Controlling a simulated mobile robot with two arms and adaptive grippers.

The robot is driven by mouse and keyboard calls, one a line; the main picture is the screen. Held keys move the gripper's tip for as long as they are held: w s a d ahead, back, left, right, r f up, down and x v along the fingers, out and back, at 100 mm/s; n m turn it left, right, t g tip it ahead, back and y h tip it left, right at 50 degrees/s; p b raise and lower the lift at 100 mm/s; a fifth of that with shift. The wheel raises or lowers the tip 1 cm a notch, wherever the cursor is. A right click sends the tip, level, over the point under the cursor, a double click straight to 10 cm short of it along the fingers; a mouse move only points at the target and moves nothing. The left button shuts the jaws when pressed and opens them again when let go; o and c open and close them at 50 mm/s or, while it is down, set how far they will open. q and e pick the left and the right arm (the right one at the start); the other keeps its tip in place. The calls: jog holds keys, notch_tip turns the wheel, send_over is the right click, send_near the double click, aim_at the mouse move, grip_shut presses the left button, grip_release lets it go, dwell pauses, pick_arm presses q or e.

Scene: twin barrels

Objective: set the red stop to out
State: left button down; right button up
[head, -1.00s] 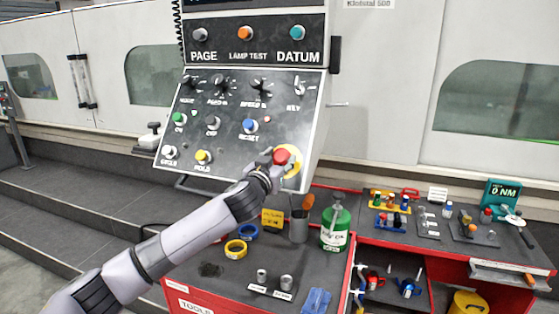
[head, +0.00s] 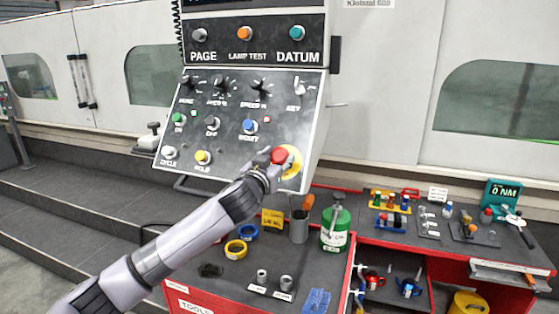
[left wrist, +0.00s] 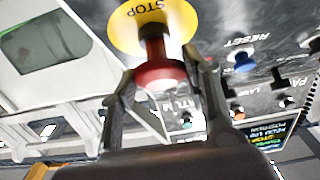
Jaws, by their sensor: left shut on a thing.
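The red stop (head: 279,156) is a round red button on a yellow disc (head: 294,160) at the lower right of the sloped control panel (head: 225,150). My left gripper (head: 268,163) is shut on the red stop. In the left wrist view the red stop (left wrist: 160,72) sits between the two fingers of my left gripper (left wrist: 166,80). Its red stem shows between the head and the yellow disc (left wrist: 135,22) marked STOP, so the head stands off the disc. My right gripper is not in view.
Near the stop are a blue RESET button (head: 249,127) and a yellow HOLD button (head: 203,157). Below is a red tool cart (head: 190,296) with tape rolls, a green can (head: 336,230) and sockets. Steps lie at the left.

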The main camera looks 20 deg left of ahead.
pick_arm(q)
jog(key=c, duration=1.3)
grip_release()
jog(key=shift+r, duration=0.1)
jog(key=o, duration=0.4)
jog(key=shift+s+r, duration=0.1)
jog(key=shift+s, duration=0.1)
jog(key=shift+o, duration=0.2)
jog(key=shift+w, duration=0.1)
jog(key=s, duration=1.2)
jog(key=shift+a, duration=0.25)
jog(key=shift+f, duration=0.2)
